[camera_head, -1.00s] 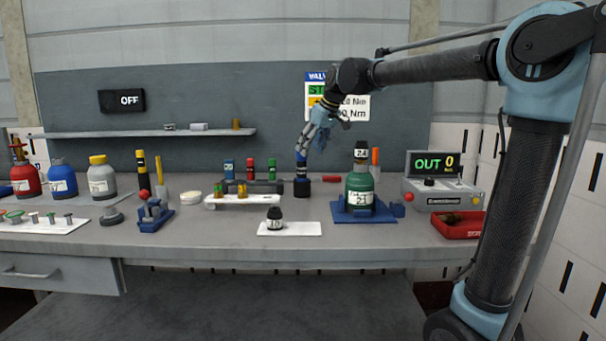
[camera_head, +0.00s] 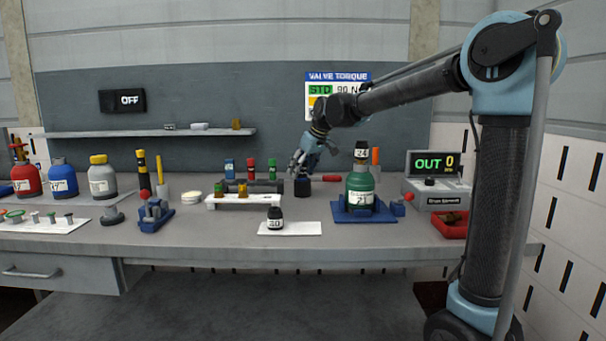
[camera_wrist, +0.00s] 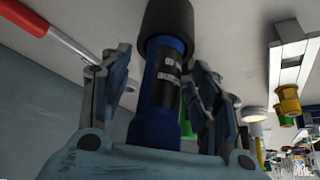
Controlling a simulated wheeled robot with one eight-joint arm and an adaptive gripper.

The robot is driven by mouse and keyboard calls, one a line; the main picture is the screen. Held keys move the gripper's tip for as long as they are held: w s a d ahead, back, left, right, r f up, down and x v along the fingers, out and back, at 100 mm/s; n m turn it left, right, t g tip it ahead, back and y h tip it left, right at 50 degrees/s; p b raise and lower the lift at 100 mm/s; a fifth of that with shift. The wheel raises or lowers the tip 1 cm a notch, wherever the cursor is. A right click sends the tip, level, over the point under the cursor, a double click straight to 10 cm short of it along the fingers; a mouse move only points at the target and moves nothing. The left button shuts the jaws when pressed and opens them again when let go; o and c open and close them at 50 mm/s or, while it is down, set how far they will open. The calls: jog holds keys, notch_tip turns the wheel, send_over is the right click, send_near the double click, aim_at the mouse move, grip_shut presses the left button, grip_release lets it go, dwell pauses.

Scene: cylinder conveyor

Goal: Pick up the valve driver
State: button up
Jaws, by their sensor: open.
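The valve driver, which I take to be the blue upright tool with a dark label band and a wide black base (camera_head: 303,188), stands on the bench right of the small rack. In the head view my gripper (camera_head: 300,167) is over it from above and hides much of the blue handle. In the wrist view the blue handle (camera_wrist: 158,125) lies between the two fingers of my gripper (camera_wrist: 152,85). Gaps show on both sides, so the gripper is open around the handle. The black base shows at the top of that view.
A green bottle (camera_head: 360,182) in a blue holder stands close on the right. A rack (camera_head: 245,200) with small coloured parts is close on the left. A small dark cylinder (camera_head: 275,215) sits on a white plate in front.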

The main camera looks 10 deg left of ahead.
grip_shut()
jog(key=shift+r, duration=0.1)
